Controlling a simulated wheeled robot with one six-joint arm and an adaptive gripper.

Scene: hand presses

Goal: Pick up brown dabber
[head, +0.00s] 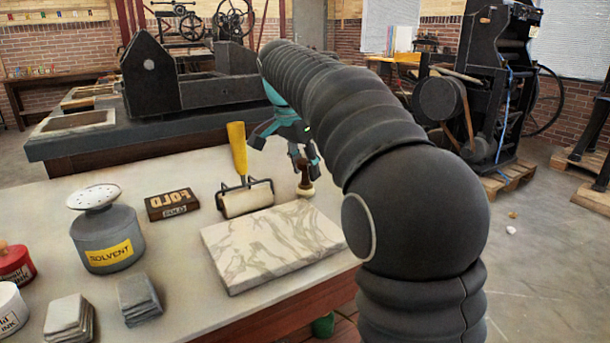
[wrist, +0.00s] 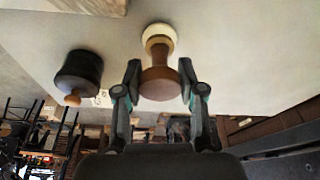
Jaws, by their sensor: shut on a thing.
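The brown dabber (head: 306,178) has a turned brown handle and a pale round pad. It is at the far right of the pale table, behind the marbled slab. My gripper (head: 304,162) comes down on it from above and is shut on its brown handle. In the wrist view the dabber (wrist: 159,82) sits between my two fingers (wrist: 160,88), with its pale pad away from me. I cannot tell whether the pad touches the table.
A black dabber-like thing with a wooden knob (wrist: 78,75) stands near, in the wrist view. A yellow-handled roller (head: 247,199), a marbled slab (head: 270,243), a FOLD box (head: 172,204) and a solvent can (head: 107,240) are on the table (head: 190,265).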

